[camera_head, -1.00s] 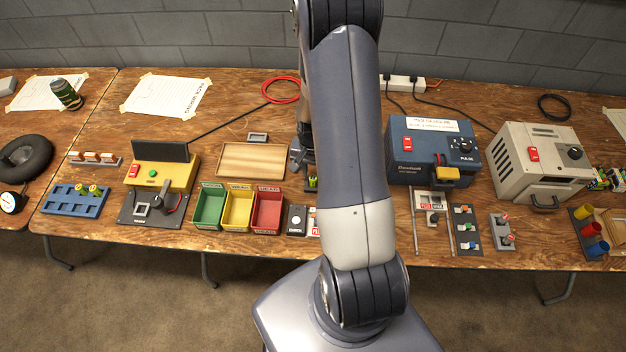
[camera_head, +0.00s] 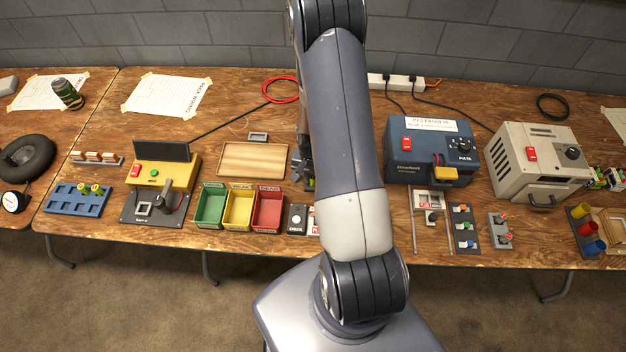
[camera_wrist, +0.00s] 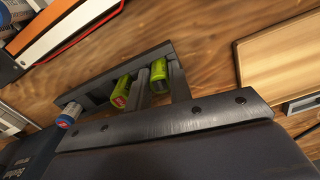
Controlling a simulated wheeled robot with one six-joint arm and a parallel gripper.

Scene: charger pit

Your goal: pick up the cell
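In the wrist view, a green cell (camera_wrist: 159,76) stands between the two dark fingers of my gripper (camera_wrist: 160,85). The fingers sit close on both sides of it; I cannot tell whether they touch it. A second green cell (camera_wrist: 121,90) with a red end is just left of the fingers. A blue cell (camera_wrist: 69,114) is farther left. A dark holder (camera_wrist: 98,92) lies around and behind the cells. In the head view my gripper (camera_head: 305,174) is low over the table, mostly behind my arm, which hides most of the cells.
A wooden tray (camera_head: 252,160) lies left of my gripper. Green (camera_head: 209,222), yellow (camera_head: 238,224) and red bins (camera_head: 267,226) stand in front of it. A blue machine (camera_head: 405,180) is to the right. A blue rack (camera_head: 75,208) with green-topped cells is far left.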

